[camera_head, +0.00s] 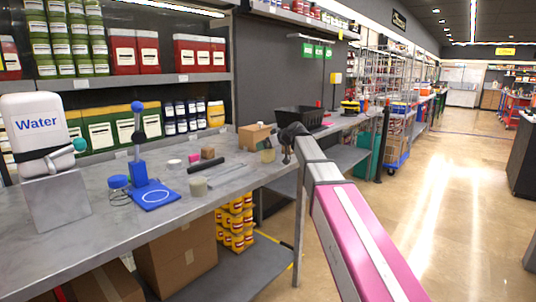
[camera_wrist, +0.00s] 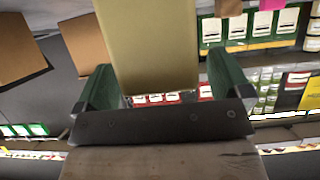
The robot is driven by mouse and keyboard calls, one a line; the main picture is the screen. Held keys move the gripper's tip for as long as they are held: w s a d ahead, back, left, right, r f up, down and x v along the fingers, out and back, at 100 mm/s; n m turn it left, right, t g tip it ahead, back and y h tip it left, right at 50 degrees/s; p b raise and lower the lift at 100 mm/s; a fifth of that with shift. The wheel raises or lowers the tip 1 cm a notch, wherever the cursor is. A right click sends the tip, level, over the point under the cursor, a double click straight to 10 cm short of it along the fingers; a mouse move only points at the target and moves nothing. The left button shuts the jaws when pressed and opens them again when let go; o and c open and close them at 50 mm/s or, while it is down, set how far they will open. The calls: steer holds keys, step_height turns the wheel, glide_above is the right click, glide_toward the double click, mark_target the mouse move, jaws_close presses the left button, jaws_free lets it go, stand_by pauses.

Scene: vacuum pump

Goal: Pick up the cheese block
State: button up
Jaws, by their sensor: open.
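The cheese block looks like a plain, pale yellow-tan block (camera_wrist: 150,35) at the top middle of the wrist view. In the head view, a small yellowish block (camera_head: 268,155) stands on the grey workbench, close beside the end of my arm. My gripper (camera_wrist: 161,62) is open, with its two green fingers spread on either side of the block. A narrow gap shows between the block and each finger. I cannot tell how deep the block sits between them. In the head view my gripper is small and partly hidden by my wrist.
A cardboard box (camera_head: 254,136) stands just behind the yellowish block. A black bin (camera_head: 299,118) is farther along the workbench (camera_head: 110,231). The aisle floor to the right is clear.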

steer(key=shift+c, duration=0.4)
steer(key=c, duration=1.1)
steer(key=shift+r, duration=0.1)
